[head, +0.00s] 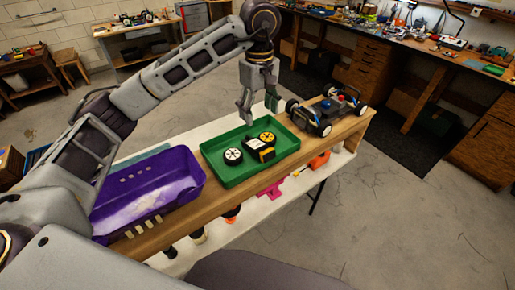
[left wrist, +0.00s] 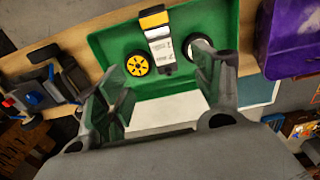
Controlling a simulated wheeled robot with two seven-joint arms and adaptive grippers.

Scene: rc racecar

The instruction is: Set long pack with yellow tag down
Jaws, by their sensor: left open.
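The long pack with the yellow tag (head: 258,152) lies in the green tray (head: 222,181), between a white-rimmed wheel (head: 233,156) and a yellow-rimmed wheel (head: 267,137). In the left wrist view the pack (left wrist: 158,36) shows a white label and a yellow band near one end. My left gripper (head: 259,107) is above the far edge of the tray, open and empty. Its spread fingers also show in the left wrist view (left wrist: 163,90), with the pack beyond them and apart from them. My right gripper is not in view.
A purple bin (head: 190,197) stands left of the tray on the wooden bench. An RC car chassis (head: 326,112) stands to its right, close to my left gripper. A cluttered workbench (head: 430,45) is at the back right.

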